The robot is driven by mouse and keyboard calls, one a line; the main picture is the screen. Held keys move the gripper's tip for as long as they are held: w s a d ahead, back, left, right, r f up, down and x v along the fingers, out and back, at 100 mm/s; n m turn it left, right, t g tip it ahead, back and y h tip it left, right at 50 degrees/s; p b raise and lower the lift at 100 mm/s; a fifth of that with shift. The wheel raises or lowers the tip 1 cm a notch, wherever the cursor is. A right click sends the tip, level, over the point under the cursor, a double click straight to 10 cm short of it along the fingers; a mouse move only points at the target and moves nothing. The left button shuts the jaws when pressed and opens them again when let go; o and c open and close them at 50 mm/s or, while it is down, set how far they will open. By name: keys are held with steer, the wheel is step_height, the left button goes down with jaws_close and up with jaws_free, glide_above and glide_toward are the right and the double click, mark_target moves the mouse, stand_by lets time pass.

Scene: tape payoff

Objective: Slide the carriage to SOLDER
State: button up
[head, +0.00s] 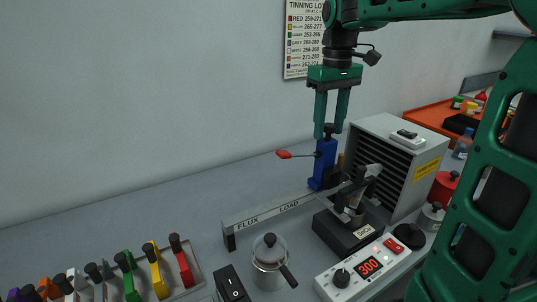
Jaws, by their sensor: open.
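The blue carriage (323,166) stands upright on a grey rail (262,212), to the right of the LOAD label. FLUX is readable further left on the rail. No SOLDER label is readable; the rail's right part is hidden behind the carriage and the black pot unit. The carriage has a black knob (330,129) on top and a red-tipped lever (284,154) pointing left. My gripper (331,134) points down over the carriage, open, with its fingertips on either side of the knob. I cannot tell whether they touch it.
A black solder pot unit (336,236) stands in front of the rail's right part. A louvred grey box (390,145) is behind it. A controller (345,279) reading 300, a lidded pot (270,250) and a rack of coloured-handled tools (196,262) are in front.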

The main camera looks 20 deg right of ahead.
steer(key=shift+r, duration=2.95)
steer(key=shift+s, duration=0.1)
